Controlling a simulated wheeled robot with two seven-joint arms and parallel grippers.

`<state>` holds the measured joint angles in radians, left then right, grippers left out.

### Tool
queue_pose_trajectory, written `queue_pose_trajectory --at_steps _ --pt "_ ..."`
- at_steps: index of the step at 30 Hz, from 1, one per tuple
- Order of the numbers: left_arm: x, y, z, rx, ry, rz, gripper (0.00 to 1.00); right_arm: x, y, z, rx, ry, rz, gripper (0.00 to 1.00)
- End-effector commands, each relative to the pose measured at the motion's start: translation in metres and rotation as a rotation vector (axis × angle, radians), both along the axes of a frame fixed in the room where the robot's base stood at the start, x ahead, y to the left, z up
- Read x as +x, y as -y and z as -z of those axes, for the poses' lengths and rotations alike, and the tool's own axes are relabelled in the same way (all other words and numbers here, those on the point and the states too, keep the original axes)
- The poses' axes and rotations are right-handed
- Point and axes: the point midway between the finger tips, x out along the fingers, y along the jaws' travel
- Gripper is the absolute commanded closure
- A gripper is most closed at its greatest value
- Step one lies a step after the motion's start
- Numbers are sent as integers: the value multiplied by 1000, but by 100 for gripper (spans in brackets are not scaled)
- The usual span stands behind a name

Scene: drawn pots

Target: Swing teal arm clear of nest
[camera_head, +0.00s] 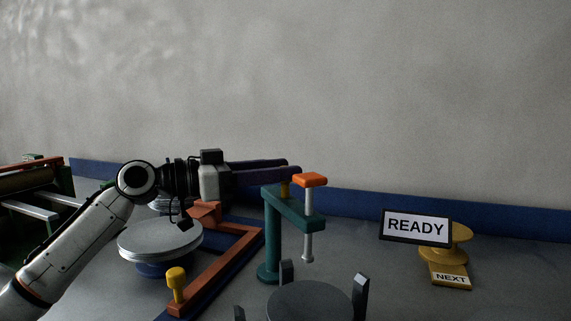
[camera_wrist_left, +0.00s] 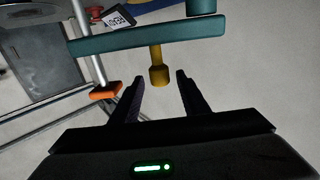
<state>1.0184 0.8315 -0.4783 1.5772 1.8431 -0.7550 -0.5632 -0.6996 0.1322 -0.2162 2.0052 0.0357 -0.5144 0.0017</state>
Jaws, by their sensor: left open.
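The teal arm (camera_head: 293,208) reaches out from the top of a teal post (camera_head: 270,245). It carries a grey plunger (camera_head: 308,245) with an orange cap (camera_head: 309,180) and a yellow peg (camera_head: 285,190). The plunger hangs above the far side of what looks like the nest, a dark round disc (camera_head: 310,302) with upright prongs, cut off at the bottom. My left gripper (camera_head: 298,168) is open at the peg. In the left wrist view, the yellow peg (camera_wrist_left: 158,74) stands between the open fingertips, apart from both. My right gripper is not in view.
A brown-red frame (camera_head: 222,272) with a yellow knob (camera_head: 176,278) lies left of the post. A stack of grey plates (camera_head: 160,238) stands beneath my left arm. A READY sign (camera_head: 415,227), yellow stand (camera_head: 459,233) and NEXT plate (camera_head: 451,277) are at right.

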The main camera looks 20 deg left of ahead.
Motion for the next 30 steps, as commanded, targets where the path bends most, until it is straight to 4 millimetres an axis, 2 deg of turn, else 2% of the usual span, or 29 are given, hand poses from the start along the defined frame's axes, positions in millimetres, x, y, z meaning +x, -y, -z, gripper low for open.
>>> queue_pose_trajectory --at_steps 5,13,14,21,30 --pt "9 11 -1 1 2 -1 59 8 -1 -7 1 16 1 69" --pt "10 12 1 2 1 -1 59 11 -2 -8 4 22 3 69" --pt "10 12 1 1 0 -1 60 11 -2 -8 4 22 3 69" --pt "10 12 1 1 0 -1 100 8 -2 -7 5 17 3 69" --pt "10 8 0 2 -1 -15 100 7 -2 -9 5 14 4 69"
